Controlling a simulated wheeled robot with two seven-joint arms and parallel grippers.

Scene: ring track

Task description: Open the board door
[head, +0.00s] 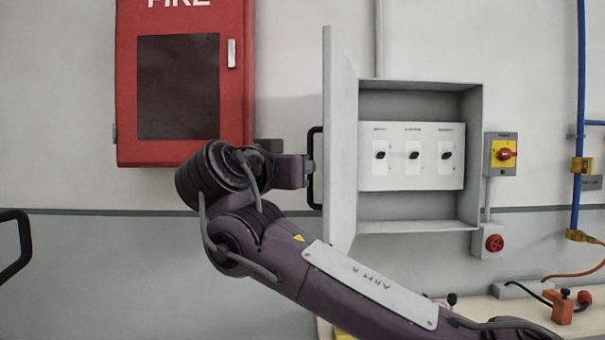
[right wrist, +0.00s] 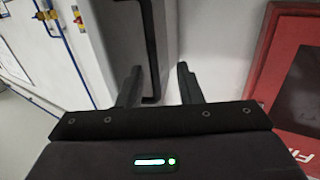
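The grey board door (head: 340,140) stands swung wide open to the left of its box (head: 420,225), seen nearly edge-on. Inside the box is a white panel (head: 400,182) with three black switches. A black bar handle (head: 313,190) is on the door's outer face; it also shows in the right wrist view (right wrist: 151,45). My right gripper (head: 306,171) is at the handle. In the right wrist view its two fingers (right wrist: 160,80) are apart, with the handle showing in the gap, nearer the left finger. Contact with the handle is unclear. My left gripper is not in view.
A red fire cabinet (head: 178,150) hangs on the wall left of the door, close behind my right wrist. A yellow-and-red switch (head: 503,154) and a red socket (head: 494,243) are right of the box. A bench (head: 480,308) with cables lies below.

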